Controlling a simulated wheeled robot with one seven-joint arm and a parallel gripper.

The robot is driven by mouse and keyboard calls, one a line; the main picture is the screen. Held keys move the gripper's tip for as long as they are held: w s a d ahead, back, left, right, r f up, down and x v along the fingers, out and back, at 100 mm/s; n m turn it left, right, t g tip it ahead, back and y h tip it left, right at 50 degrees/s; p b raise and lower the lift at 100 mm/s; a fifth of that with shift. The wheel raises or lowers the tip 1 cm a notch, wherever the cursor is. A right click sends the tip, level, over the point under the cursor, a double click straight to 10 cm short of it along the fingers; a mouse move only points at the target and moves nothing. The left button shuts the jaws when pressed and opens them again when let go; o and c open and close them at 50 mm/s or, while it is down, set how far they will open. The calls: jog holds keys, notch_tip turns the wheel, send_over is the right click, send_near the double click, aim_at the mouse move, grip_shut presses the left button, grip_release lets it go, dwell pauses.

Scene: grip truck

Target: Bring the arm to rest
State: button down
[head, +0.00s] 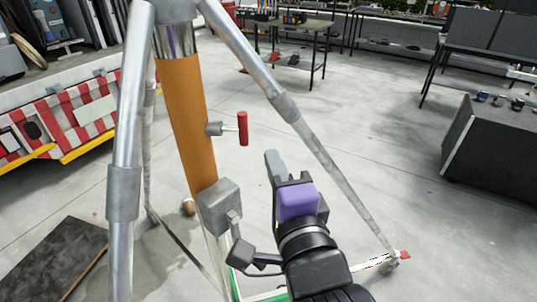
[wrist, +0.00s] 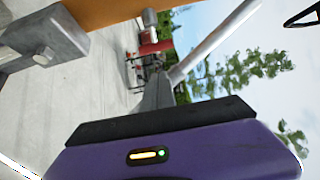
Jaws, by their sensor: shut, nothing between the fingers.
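My gripper (head: 274,162) is in the lower middle of the head view, beside a large stand with an orange column (head: 183,120) and grey metal legs (head: 280,100). Its fingers are shut with nothing between them and point up and away. In the wrist view the gripper's grey fingers (wrist: 155,95) rise above its purple body. A red-handled crank (head: 243,128) sticks out from the column, above and left of my fingertips, apart from them in the head view. The red handle also shows in the wrist view (wrist: 156,47), behind the fingers.
A grey clamp block (head: 219,205) sits low on the column, left of my arm. A red-and-white striped truck (head: 60,118) stands at the left. A dark case (head: 492,140) and work tables (head: 318,40) stand right and behind. Concrete floor (head: 380,120) between them is clear.

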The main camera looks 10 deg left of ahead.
jog(key=s+d+r+n+t+y, duration=0.2)
jog(key=s+r+n, duration=0.2)
jog(key=s+n, duration=0.2)
jog(key=s+d+f+n+h, duration=0.3)
jog(key=s+d+f+n, duration=0.65)
jog(key=d+f, duration=0.45)
jog(key=s+d+f+g+h, duration=0.1)
jog(key=s+d+f+h, duration=0.1)
jog(key=s, duration=0.4)
jog(key=s+d+f+m+g+h, duration=0.1)
jog(key=s+d+f+h, duration=0.1)
jog(key=s+d+f, duration=0.2)
jog(key=s+d+f+m+g+h, duration=0.1)
jog(key=s+d+f, duration=0.3)
jog(key=s, duration=0.5)
notch_tip(320, 180, down, 2)
jog(key=shift+f+g+h+b, duration=0.1)
jog(key=shift+g+h+b, duration=0.25)
jog(key=shift+h, duration=0.35)
